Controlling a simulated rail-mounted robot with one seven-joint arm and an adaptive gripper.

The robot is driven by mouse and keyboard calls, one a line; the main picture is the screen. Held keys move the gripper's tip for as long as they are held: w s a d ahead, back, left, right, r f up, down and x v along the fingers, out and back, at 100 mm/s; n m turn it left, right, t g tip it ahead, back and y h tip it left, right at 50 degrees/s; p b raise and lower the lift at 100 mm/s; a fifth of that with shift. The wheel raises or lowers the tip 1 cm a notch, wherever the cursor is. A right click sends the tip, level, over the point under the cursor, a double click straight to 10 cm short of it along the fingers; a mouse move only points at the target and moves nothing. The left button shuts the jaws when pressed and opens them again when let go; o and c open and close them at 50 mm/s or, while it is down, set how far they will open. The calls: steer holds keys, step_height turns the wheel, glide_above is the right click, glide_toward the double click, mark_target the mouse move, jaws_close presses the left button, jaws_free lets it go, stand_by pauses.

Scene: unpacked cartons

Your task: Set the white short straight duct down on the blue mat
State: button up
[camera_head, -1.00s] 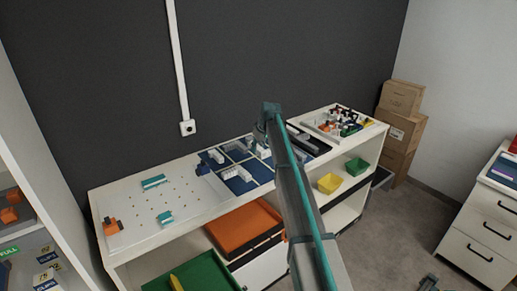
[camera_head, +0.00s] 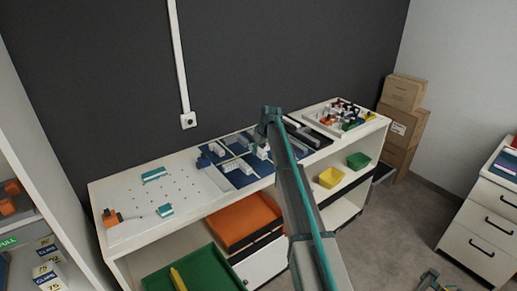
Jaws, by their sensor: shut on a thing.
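The blue mat (camera_head: 238,180) lies on the shelf top, with light lines dividing it into sections. Several white pieces rest on its left and middle parts. My arm reaches up across the middle of the view, and my gripper (camera_head: 261,138) points down at its far end, over the mat's right part. The white short straight duct (camera_head: 262,153) shows as a small white shape just below my gripper, which is shut on it. The fingertips are small and partly hidden by my arm. I cannot tell whether the duct touches the mat.
A white pegboard (camera_head: 165,215) with teal and orange pieces lies left of the mat. A tray (camera_head: 312,112) of mixed parts stands at the right end, and dark pieces lie between. An orange tray (camera_head: 243,222), a green tray (camera_head: 200,262) and a yellow bin (camera_head: 329,178) sit below.

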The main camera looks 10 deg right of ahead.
mark_target(259, 163)
steer(key=shift+f+b, duration=1.1)
steer(key=shift+f, duration=1.5)
steer(key=o, duration=1)
steer(key=shift+o, duration=0.2)
steer(key=shift+r, duration=0.1)
